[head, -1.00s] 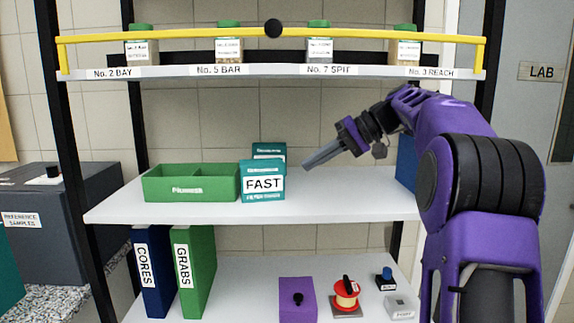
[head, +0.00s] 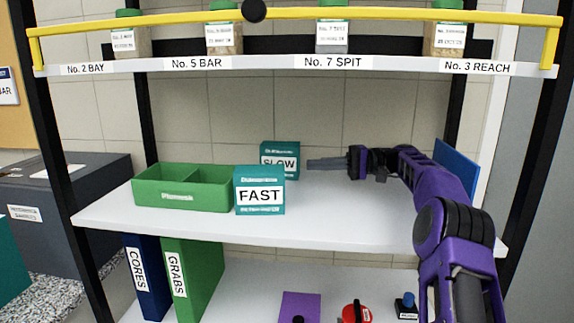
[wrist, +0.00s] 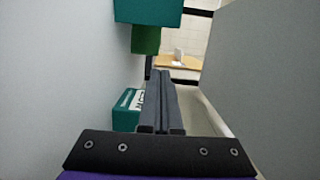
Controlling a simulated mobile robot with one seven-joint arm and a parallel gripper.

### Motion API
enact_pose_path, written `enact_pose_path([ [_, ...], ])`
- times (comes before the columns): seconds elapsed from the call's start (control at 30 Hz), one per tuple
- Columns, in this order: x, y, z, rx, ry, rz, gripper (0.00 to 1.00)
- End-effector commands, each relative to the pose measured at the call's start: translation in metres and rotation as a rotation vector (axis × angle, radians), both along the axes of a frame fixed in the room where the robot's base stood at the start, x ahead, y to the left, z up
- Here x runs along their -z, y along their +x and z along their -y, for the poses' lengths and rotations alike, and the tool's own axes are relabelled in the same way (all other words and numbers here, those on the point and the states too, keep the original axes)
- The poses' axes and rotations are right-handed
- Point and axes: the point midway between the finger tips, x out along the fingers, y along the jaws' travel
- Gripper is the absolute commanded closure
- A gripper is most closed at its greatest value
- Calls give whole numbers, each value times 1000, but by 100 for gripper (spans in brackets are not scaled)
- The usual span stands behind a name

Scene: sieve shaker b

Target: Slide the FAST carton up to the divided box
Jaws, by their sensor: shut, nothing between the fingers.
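The teal FAST carton (head: 260,194) stands upright near the shelf's front edge, at the right end of the green divided box (head: 190,205). I cannot tell whether they touch. A teal SLOW carton (head: 280,150) stands behind it. My gripper (head: 310,163) is shut and empty, pointing left, with its tips just right of the SLOW carton and behind the FAST carton. In the wrist view the fingers (wrist: 163,75) reach between the FAST carton (wrist: 148,10) above and the SLOW carton (wrist: 126,108) at lower left. The divided box (wrist: 146,38) shows beyond.
The shelf board (head: 340,215) is clear to the right of the FAST carton. A blue panel (head: 457,160) stands at its right end. The upper shelf (head: 270,67) with a yellow rail (head: 380,13) and several jars hangs above. Binders stand below.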

Motion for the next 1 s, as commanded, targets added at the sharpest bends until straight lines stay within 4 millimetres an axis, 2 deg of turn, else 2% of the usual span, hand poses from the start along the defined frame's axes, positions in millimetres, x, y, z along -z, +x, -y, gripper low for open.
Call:
enact_pose_path([
  [0.17, 3, 2, -3, -15, 34, -16, 100],
  [0.33, 2, 2, -19, -17, 37, -16, 100],
  [0.73, 3, 0, -103, -17, 35, -16, 100],
  [1.0, 2, -24, -108, -14, 34, -15, 100],
])
